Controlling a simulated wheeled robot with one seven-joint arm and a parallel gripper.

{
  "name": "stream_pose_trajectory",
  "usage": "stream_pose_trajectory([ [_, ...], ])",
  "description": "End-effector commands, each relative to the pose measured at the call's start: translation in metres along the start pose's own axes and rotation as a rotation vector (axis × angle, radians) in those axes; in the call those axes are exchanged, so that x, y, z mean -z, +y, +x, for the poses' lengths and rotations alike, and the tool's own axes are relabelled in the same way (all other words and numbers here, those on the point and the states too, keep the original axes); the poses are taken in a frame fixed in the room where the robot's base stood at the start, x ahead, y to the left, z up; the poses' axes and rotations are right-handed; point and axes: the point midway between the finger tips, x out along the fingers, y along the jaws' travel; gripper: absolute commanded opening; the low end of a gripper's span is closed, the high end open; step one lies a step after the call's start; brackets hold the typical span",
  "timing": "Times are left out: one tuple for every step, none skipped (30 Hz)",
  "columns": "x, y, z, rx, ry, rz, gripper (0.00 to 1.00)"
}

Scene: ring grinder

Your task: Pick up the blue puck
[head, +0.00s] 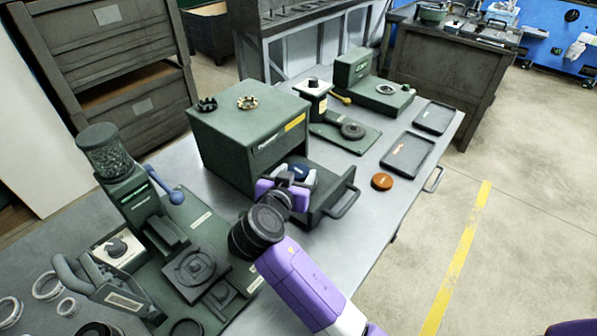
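The blue puck (300,171) shows as a small dark blue disc at the open drawer (327,212) of the green cabinet (243,146). My gripper (297,176) is over the drawer, its pale fingers beside the puck to left and right. Whether the fingers touch the puck or stand apart from it is too small to tell. My wrist hides part of the drawer. An orange puck (382,181) lies on the table, right of the drawer.
Two dark trays (408,167) and a green device (358,84) stand behind the orange puck. A grinder (134,188) with a blue-handled lever stands at left. The drawer handle (345,203) sticks out right. The tabletop near the right edge is partly clear.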

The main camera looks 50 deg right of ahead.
Motion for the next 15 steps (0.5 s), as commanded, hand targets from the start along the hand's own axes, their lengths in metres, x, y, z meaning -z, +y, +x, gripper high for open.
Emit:
stream_pose_trajectory([
  [0.0001,-0.0006,-0.0003,0.002,0.0,0.0,0.45],
  [0.0001,-0.0006,-0.0003,0.002,0.0,0.0,0.39],
  [0.0001,-0.0007,-0.0004,0.002,0.0,0.0,0.31],
  [0.0001,-0.0007,-0.0004,0.002,0.0,0.0,0.25],
  [0.0001,-0.0007,-0.0004,0.002,0.0,0.0,0.19],
  [0.0002,-0.0007,-0.0005,0.002,0.0,0.0,0.11],
  [0.0001,-0.0007,-0.0005,0.002,0.0,0.0,0.05],
  [0.0002,-0.0007,-0.0005,0.002,0.0,0.0,0.0],
  [0.0002,-0.0008,-0.0006,0.002,0.0,0.0,0.0],
  [0.0002,-0.0008,-0.0005,0.002,0.001,0.0,0.0],
  [0.0001,-0.0009,-0.0006,0.003,0.0,0.0,0.0],
  [0.0001,-0.0009,-0.0006,0.003,0.0,0.0,0.0],
  [0.0001,-0.0009,-0.0006,0.003,0.0,0.0,0.0],
  [0.0004,-0.0009,-0.0007,0.003,0.001,0.0,0.0],
  [0.0004,-0.0009,-0.0006,0.003,0.001,0.0,0.0],
])
